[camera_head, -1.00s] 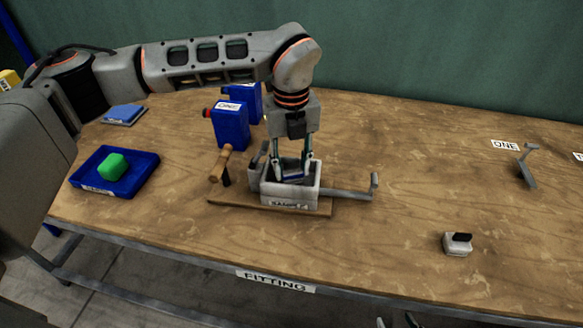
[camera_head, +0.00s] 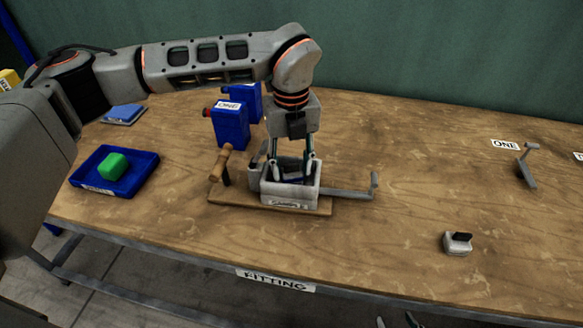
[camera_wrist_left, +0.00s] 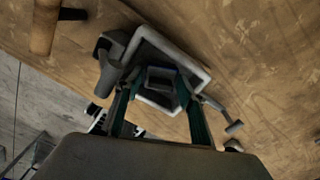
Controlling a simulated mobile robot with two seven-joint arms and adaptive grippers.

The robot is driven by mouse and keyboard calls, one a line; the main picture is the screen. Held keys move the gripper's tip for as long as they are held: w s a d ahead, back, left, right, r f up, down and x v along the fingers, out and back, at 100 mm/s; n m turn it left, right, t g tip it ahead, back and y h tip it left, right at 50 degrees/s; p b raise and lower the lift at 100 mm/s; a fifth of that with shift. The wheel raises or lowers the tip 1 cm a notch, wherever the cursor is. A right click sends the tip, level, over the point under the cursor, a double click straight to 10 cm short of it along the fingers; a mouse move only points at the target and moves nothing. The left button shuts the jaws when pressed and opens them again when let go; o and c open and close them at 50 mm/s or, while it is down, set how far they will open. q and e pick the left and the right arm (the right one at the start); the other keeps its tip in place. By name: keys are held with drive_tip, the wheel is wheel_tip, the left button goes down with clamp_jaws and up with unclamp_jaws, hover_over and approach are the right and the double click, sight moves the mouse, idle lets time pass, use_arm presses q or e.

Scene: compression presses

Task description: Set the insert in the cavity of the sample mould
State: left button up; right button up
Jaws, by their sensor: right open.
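The sample mould (camera_head: 290,194) is a pale open box with a label on its front, on a wooden board on the bench. My left gripper (camera_head: 294,172) points straight down with its fingertips inside the cavity. The insert (camera_wrist_left: 161,78), a dark block with a bluish edge, is between those fingers, and they appear closed on its sides. It sits low within the mould walls; whether it touches the cavity floor is hidden. My right gripper (camera_head: 397,321) shows only its fingertips at the bottom edge, apart and empty.
A wooden-handled lever (camera_head: 221,163) stands left of the mould and a grey lever arm (camera_head: 350,193) sticks out right. A blue tray (camera_head: 135,183) with a green block is at left. A small white block (camera_head: 457,244) lies at right.

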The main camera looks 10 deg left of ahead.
sight(292, 165)
use_arm(q)
wheel_tip(292, 165, up, 11)
idle(0.3)
drive_tip(key=shift+s, duration=0.1)
idle(0.4)
